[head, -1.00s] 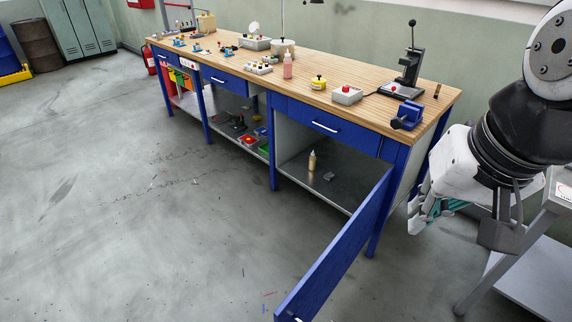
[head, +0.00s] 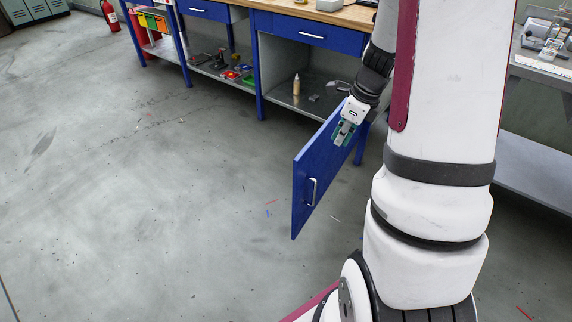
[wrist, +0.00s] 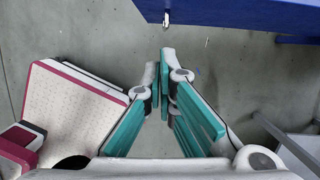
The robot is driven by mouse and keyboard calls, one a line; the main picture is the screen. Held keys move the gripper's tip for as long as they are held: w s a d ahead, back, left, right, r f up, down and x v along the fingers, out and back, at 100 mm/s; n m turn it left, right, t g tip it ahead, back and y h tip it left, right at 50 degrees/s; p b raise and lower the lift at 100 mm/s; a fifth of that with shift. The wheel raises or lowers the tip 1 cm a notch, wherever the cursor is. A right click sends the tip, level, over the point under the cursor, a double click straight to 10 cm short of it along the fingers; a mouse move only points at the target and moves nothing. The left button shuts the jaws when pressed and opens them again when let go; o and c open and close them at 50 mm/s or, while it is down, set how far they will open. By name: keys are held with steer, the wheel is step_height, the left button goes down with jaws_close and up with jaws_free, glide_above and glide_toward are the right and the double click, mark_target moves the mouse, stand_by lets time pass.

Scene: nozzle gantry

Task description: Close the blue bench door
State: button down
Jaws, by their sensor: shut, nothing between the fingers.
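The blue bench door (head: 318,172) stands open, sticking out from the right-hand compartment of the bench into the room. Its silver handle (head: 313,191) is on the face toward me, near the free edge. My gripper (head: 343,138) is shut and empty, and overlaps the door's upper part in the head view. In the wrist view, the fingers (wrist: 166,62) are together, and the door (wrist: 240,14) crosses the top edge with its handle (wrist: 166,18) just past the fingertips. A gap shows between fingertips and door there; I cannot tell its depth.
The open compartment holds a tan bottle (head: 296,85). A blue drawer (head: 310,32) above it is shut. A grey side table (head: 535,75) stands at the right. The floor (head: 170,220) left of the door is clear. My arm hides the bench's right end.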

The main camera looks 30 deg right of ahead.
steer(key=w+a+f+b, duration=0.3)
steer(key=w+f+b, duration=0.1)
steer(key=f, duration=0.6)
steer(key=shift+w+f, duration=0.2)
steer(key=shift+w, duration=0.6)
